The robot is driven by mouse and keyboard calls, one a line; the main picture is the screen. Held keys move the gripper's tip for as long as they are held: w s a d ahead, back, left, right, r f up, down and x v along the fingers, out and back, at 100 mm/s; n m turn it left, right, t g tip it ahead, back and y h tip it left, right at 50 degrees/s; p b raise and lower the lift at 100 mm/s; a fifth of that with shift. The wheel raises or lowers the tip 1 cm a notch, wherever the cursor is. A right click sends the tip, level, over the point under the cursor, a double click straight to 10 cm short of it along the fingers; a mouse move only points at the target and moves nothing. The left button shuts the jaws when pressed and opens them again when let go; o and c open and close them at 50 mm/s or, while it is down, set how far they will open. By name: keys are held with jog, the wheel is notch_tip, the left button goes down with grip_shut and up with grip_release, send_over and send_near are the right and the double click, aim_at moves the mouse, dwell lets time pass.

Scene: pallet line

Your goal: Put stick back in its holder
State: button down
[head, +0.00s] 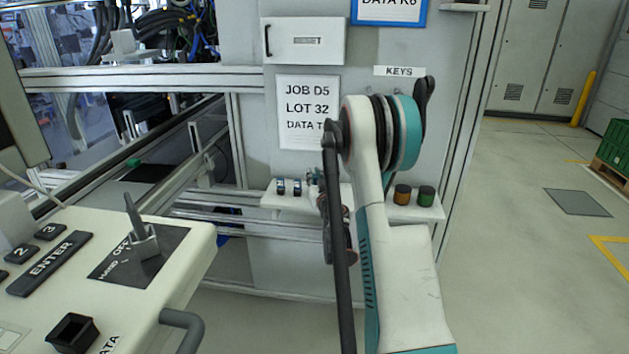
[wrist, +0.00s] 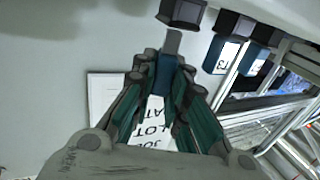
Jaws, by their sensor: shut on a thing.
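My gripper (wrist: 163,72) is shut on a blue stick (wrist: 164,80) with a grey end (wrist: 173,42) in the wrist view. The grey end points at a dark, block-shaped holder (wrist: 183,12) at the top edge; the end looks just short of it, though I cannot tell if they touch. Two more dark holders beside it carry labelled blue sticks (wrist: 221,54) and (wrist: 253,59). In the head view these sticks (head: 281,187) and (head: 297,187) stand on a pale shelf (head: 270,202). My arm hides most of the gripper and the held stick there.
An orange knob (head: 402,195) and a green knob (head: 426,196) sit on the shelf's right part. A job sheet (head: 307,112) hangs above it. A console (head: 190,245) with a lever (head: 140,232) and dark socket (head: 73,333) stands at lower left.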

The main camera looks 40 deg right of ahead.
jog(key=shift+f, duration=0.35)
jog(key=c, duration=1.6)
grip_release()
jog(key=shift+r, duration=0.1)
